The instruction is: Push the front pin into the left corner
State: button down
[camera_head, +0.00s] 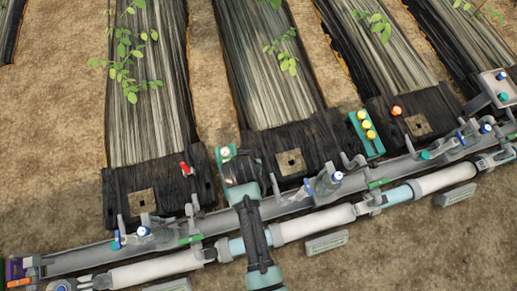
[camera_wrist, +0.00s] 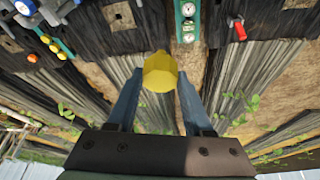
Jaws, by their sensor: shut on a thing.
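My gripper (camera_wrist: 161,85) is shut on a yellow-headed pin (camera_wrist: 160,72), gripped between its two blue-grey fingers in the wrist view. The pin's lower part is hidden. In the head view my gripper (camera_head: 241,168) hangs over the left part of the middle black mat (camera_head: 322,137), and the held pin is hidden there. I cannot tell whether the pin touches the mat. A green rack (camera_head: 376,149) with several yellow heads stands at the mat's right; its heads also show at the left of the wrist view (camera_wrist: 55,47).
A green holder with round white gauges (camera_head: 225,152) stands just left of my gripper. A red-handled piece (camera_head: 185,168) is on the left mat. An orange knob (camera_head: 397,110) is on the right mat. Grey pipes with valves (camera_head: 300,228) run along the front.

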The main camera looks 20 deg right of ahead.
jog(key=w+d+f+m+b, duration=0.2)
jog(key=f+b, duration=0.8)
jog(key=b, duration=0.1)
jog(key=w+d+f+m+h+b, duration=0.1)
jog(key=w+d+f+m+b, duration=0.1)
jog(key=f+b, duration=0.7)
jog(key=w+d+f+m+g+h+b, duration=0.1)
jog(key=w+f+b, duration=0.3)
jog(key=f+b, duration=0.6)
jog(key=m+b, duration=0.1)
jog(key=b, duration=0.2)
jog(key=shift+d+f, duration=0.3)
jog(key=shift+d, duration=0.1)
jog(key=shift+w+f, duration=0.1)
notch_tip(320, 180, down, 10)
jog(key=b, duration=0.9)
jog(key=shift+b, duration=0.3)
jog(key=shift+f, duration=0.15)
jog(key=shift+f, duration=0.4)
jog(key=shift+c, duration=1.1)
grip_release()
